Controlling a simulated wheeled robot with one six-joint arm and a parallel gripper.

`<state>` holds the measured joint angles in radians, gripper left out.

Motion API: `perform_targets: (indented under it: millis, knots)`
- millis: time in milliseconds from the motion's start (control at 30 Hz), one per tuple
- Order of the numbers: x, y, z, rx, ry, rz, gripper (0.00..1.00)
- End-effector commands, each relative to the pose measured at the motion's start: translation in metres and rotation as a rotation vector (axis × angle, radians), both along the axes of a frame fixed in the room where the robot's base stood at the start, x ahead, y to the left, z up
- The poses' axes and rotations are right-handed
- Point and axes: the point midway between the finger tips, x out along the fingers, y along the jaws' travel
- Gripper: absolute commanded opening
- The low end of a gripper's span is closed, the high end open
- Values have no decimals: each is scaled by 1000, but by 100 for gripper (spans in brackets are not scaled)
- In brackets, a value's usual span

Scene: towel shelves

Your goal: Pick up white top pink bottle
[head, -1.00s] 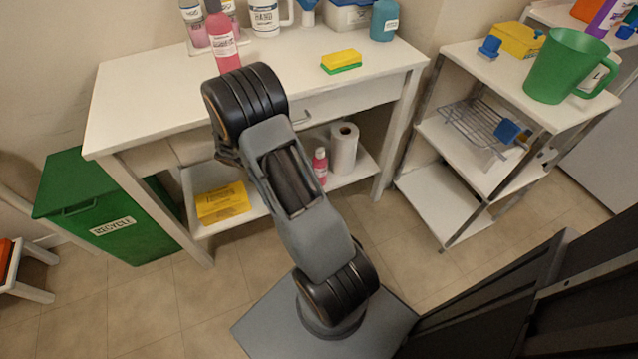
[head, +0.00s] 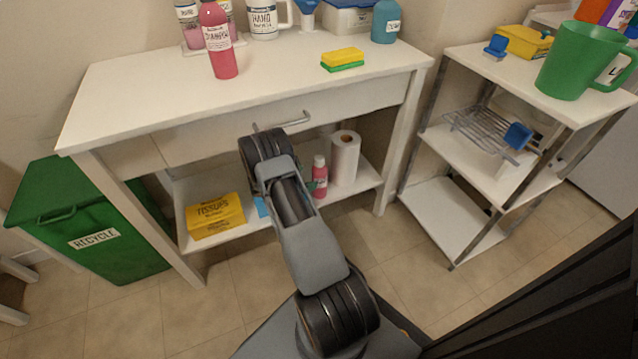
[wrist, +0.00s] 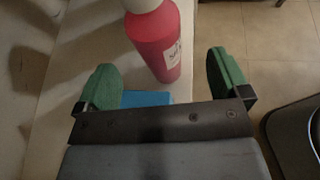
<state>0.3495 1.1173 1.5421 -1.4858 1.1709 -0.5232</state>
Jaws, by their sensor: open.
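The pink bottle with a white top (head: 320,177) stands upright on the lower shelf of the white table, just left of a paper roll. The fingers are open and apart from each other, with nothing held. In the head view my arm hides most of the gripper.
The lower shelf (head: 262,222) also holds a yellow tissues box (head: 214,215), the paper roll (head: 344,158) and a blue item (wrist: 146,98). The tabletop (head: 150,95) and drawer are above. A larger pink bottle (head: 218,42) stands on top. A white rack (head: 455,215) is at right.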

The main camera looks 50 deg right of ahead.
Motion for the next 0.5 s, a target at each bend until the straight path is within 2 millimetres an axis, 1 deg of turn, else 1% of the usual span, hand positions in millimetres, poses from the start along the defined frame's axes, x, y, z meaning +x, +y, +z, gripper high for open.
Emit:
perform_targets:
  millis: [33,100,367,500]
  knots:
    - [-2,-5,-4,1,0,-2,94]
    - [-3,-9,-6,1,0,-1,94]
    - [-4,-19,-9,2,0,-1,94]
    - [-4,-33,-16,1,-2,-4,94]
